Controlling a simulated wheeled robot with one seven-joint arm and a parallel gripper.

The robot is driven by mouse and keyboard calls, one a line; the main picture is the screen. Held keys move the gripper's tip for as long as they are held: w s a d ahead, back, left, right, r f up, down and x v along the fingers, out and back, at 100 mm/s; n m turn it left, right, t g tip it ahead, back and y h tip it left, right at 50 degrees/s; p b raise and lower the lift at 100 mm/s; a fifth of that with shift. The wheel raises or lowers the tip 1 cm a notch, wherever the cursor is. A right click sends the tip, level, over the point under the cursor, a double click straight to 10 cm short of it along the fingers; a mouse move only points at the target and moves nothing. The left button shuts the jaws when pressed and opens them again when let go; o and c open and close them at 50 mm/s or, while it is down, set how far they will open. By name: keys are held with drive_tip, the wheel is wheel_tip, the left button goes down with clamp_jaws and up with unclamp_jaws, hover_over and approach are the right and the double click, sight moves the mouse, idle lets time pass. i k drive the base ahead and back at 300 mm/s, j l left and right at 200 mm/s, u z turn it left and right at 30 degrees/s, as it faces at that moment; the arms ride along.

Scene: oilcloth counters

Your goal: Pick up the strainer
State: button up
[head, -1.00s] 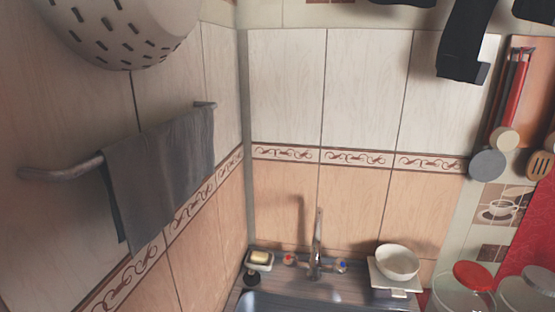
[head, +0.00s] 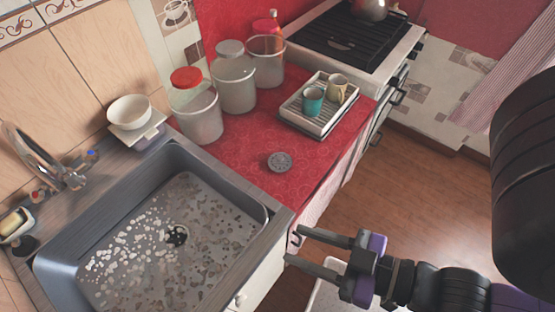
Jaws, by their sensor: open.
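The strainer (head: 279,162), a small round grey disc with a patterned top, lies flat on the red counter (head: 235,148), to the right of the sink. My gripper (head: 295,244) enters the head view from the lower right. Its two grey fingers are spread and point left, with nothing between them. In the picture they are below the strainer, by the sink's right front corner and the counter's front edge. The gripper is apart from the strainer.
The sink (head: 150,272) has a speckled bottom and a dark drain (head: 177,235). Lidded jars (head: 197,112) stand behind the strainer. A tray (head: 333,118) with two cups (head: 313,100) is to its right, before the stove (head: 355,40). The counter around the strainer is clear.

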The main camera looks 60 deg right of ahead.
sight(279, 162)
drive_tip(key=k+l+u, duration=0.1)
drive_tip(key=l+u, duration=0.2)
drive_tip(key=l, duration=0.15)
drive_tip(key=k+l+u, duration=0.15)
drive_tip(key=l+u, duration=0.2)
drive_tip(key=k+l+u, duration=0.3)
drive_tip(key=l, duration=0.15)
drive_tip(key=k+l+u, duration=0.15)
drive_tip(key=l+u, duration=0.15)
